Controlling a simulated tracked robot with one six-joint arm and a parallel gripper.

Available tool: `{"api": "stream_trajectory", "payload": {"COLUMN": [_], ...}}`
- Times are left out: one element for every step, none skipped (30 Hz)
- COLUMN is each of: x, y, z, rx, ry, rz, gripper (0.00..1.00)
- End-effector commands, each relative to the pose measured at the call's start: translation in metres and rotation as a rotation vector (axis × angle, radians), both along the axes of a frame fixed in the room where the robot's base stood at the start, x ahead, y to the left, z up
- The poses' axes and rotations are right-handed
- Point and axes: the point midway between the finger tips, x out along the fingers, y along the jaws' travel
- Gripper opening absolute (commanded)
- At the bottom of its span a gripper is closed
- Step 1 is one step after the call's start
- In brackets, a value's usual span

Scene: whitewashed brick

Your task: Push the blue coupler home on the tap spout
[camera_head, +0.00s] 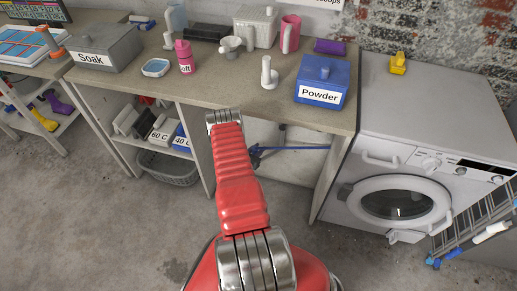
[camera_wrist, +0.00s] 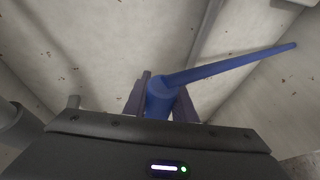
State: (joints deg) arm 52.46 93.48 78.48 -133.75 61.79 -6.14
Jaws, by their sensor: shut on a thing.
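The blue coupler (camera_wrist: 158,98) sits between the two dark fingers of my gripper (camera_wrist: 160,92) in the wrist view, and they are shut on it. A long, thin blue piece (camera_wrist: 232,65) runs from it up to the right. In the head view, blue parts (camera_head: 290,149) show just right of my red arm, in the open bay under the counter. My arm hides most of the gripper there. I cannot make out the tap spout for certain in either view, nor whether the coupler touches it.
Pale panels surround the gripper in the wrist view; a grey pipe-like part (camera_wrist: 18,125) lies at the left. The counter (camera_head: 225,88) above carries a blue Powder box (camera_head: 322,82) and a pink bottle (camera_head: 184,57). A washing machine (camera_head: 425,140) stands right, shelves (camera_head: 150,135) left.

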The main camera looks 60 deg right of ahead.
Motion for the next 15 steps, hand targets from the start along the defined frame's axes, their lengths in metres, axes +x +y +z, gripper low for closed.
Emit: {"api": "stream_trajectory", "payload": {"x": [0.0001,0.0001,0.0002,0.0003,0.0004,0.0004,0.0004,0.0004,0.0004,0.0004,0.0004,0.0003,0.0003,0.0003,0.0002], "y": [-0.0001,-0.0002,-0.0003,-0.0004,-0.0005,-0.0005,-0.0005,-0.0005,-0.0005,-0.0005,-0.0004,-0.0004,-0.0004,-0.0003,-0.0003], "z": [-0.001,-0.0016,-0.0023,-0.0028,-0.0034,-0.0041,-0.0046,-0.0052,-0.0054,-0.0053,-0.0054,-0.0054,-0.0054,-0.0054,-0.0054], "rx": [0.0,-0.001,-0.001,-0.001,-0.001,-0.001,-0.001,-0.001,-0.001,-0.001,-0.001,-0.001,-0.001,-0.001,-0.001], "ry": [0.0,0.0,-0.001,-0.001,-0.001,-0.001,-0.001,-0.001,-0.001,-0.001,-0.001,-0.001,-0.001,-0.001,-0.001], "rz": [0.0,0.0,0.0,0.0,0.0,0.0,0.0,0.0,0.0,0.0,0.0,0.0,0.0,0.0,0.0], "gripper": [0.0,0.0,0.0,0.0,0.0,0.0,0.0,0.0,0.0,0.26,0.28,0.31,0.33,0.35,0.38]}}
